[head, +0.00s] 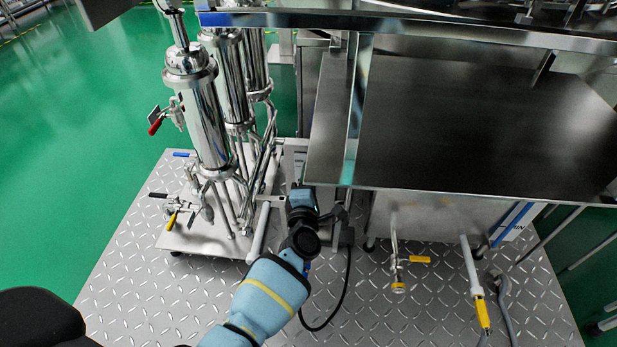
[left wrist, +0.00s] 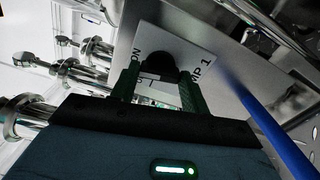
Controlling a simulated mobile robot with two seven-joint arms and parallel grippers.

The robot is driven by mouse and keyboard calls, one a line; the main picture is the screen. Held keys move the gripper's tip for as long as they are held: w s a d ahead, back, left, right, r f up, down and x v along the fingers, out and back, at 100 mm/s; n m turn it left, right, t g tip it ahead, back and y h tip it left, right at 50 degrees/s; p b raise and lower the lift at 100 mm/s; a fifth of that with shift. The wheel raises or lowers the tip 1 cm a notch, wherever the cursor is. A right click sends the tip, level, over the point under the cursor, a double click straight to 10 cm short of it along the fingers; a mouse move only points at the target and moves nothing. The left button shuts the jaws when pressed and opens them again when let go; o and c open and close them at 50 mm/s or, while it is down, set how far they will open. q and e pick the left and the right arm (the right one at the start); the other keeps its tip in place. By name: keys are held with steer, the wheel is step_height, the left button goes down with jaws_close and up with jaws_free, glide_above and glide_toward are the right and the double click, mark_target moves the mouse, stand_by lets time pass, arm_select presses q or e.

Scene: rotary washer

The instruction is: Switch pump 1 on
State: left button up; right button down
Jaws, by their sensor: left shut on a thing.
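The pump 1 switch is a black rotary knob (left wrist: 160,68) on a pale label plate (left wrist: 178,45) in the left wrist view. The plate reads "ON" on the left and "MP 1" on the right, with the rest of the wording covered. My left gripper (left wrist: 161,90) is shut on the knob, one dark finger on each side. In the head view my left gripper (head: 303,196) is at the front of the frame below the dark tabletop, and hides the knob and plate. Which way the knob points is unclear. My right gripper is not in view.
Steel cylinders (head: 205,115) with pipes stand left of the gripper, with a red-handled valve (head: 155,126). The dark tabletop (head: 450,130) overhangs on the right. A black cable (head: 345,290) hangs beside the arm. The diamond-plate floor (head: 130,270) is clear at front left.

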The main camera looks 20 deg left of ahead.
arm_select(q)
steer(key=shift+m, duration=1.1)
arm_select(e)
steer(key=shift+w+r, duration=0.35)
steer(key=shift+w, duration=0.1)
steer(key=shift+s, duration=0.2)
arm_select(q)
steer(key=o, duration=1)
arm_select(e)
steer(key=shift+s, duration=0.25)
arm_select(q)
steer(key=p+v, duration=0.3)
steer(key=v, duration=0.5)
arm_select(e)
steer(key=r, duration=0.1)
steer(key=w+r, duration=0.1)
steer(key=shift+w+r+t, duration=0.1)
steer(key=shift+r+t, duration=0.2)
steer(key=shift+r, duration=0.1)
